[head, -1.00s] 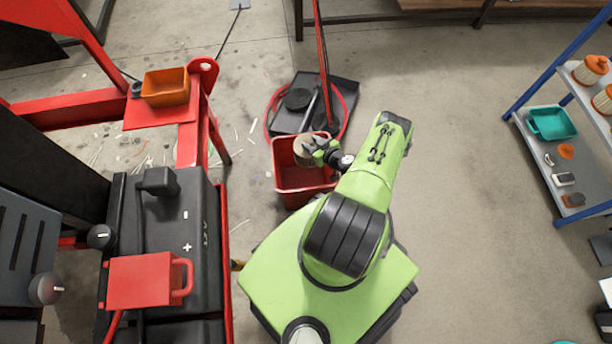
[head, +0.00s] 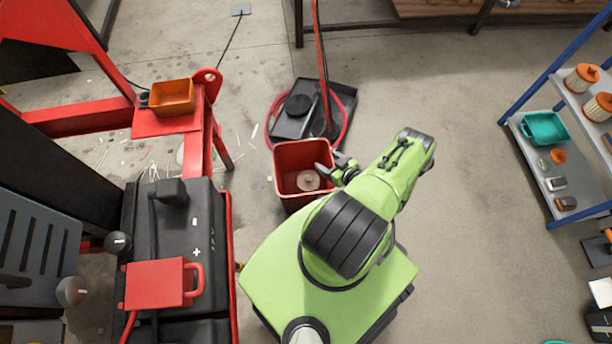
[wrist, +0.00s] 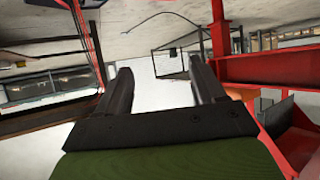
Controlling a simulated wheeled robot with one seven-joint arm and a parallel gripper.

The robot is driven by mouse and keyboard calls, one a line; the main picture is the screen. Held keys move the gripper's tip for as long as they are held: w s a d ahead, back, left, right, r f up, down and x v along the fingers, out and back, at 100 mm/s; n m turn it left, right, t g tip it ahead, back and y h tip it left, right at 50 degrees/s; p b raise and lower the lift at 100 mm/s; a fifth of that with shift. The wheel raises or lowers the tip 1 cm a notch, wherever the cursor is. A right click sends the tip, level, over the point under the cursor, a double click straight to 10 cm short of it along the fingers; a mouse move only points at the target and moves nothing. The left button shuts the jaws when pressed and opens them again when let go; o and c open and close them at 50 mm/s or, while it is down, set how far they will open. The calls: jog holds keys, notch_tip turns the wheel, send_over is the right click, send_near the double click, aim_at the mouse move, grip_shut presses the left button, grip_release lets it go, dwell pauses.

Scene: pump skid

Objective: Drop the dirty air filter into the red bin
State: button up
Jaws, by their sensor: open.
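The red bin (head: 304,152) stands on the floor in front of my base in the head view. The dirty air filter (head: 308,180), a round beige-brown piece, lies inside it, low in the bin. My gripper (head: 336,165) is at the bin's right rim, apart from the filter. In the wrist view my gripper (wrist: 165,80) has its two fingers spread with nothing between them.
A black tray (head: 312,108) with a red hose lies behind the bin. A red frame with an orange tray (head: 172,98) and a black battery unit stand to the left. A shelf (head: 570,180) with clean filters and a teal tray is at right.

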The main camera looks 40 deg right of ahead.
jog(key=p+v, duration=0.1)
jog(key=v, duration=0.4)
jog(key=shift+s, duration=0.1)
